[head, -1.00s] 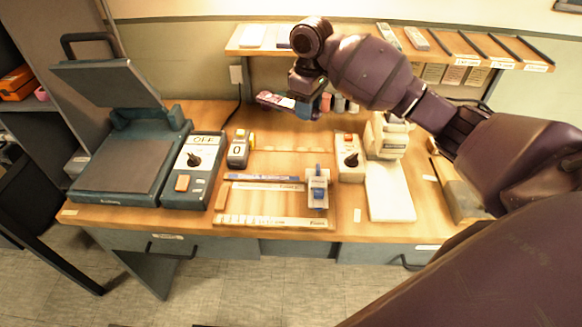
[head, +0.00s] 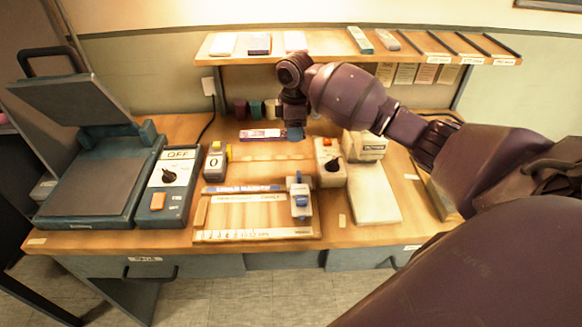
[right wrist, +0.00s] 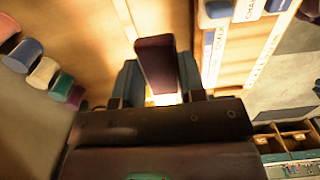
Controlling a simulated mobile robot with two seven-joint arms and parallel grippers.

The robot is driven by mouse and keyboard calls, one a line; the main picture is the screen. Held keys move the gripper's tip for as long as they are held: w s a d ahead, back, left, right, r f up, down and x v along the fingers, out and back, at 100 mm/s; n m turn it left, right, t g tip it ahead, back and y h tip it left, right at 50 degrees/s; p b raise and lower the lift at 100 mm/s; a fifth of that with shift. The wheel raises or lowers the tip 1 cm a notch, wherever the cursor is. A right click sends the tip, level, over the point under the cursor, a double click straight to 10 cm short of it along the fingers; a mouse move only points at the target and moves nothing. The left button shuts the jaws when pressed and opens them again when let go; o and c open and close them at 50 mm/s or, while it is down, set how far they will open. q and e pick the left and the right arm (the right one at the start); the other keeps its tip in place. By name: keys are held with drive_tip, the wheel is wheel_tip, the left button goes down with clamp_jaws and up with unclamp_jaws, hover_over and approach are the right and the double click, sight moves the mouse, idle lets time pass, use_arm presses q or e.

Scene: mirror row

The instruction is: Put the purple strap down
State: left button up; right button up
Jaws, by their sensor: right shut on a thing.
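The purple strap (head: 258,135) is a short flat bar with a pale label, level near the back of the workbench (head: 270,160). My right gripper (head: 294,132) is shut on its right end in the head view. In the right wrist view the strap (right wrist: 157,66) shows as a dark maroon bar between the two fingers (right wrist: 160,82). It is over or close to the wooden top; I cannot tell whether it touches. My left gripper is not in view.
Spools (head: 256,109) stand behind the strap. A shelf (head: 330,57) with several small bars runs above. A heat press (head: 90,185), control box (head: 165,190) and counter (head: 215,162) stand left, a knob box (head: 330,165) right. Bare wood lies in front of the strap.

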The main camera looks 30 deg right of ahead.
drive_tip(key=b, duration=0.1)
hover_over(294, 172)
wheel_tip(294, 172, down, 8)
drive_tip(key=shift+r, duration=0.25)
wheel_tip(294, 172, down, 5)
drive_tip(key=shift+f+b, duration=0.15)
drive_tip(key=shift+b, duration=0.45)
drive_tip(key=shift+f, duration=0.2)
drive_tip(key=shift+r, duration=0.1)
drive_tip(key=o, duration=0.9)
drive_tip(key=shift+o, duration=0.2)
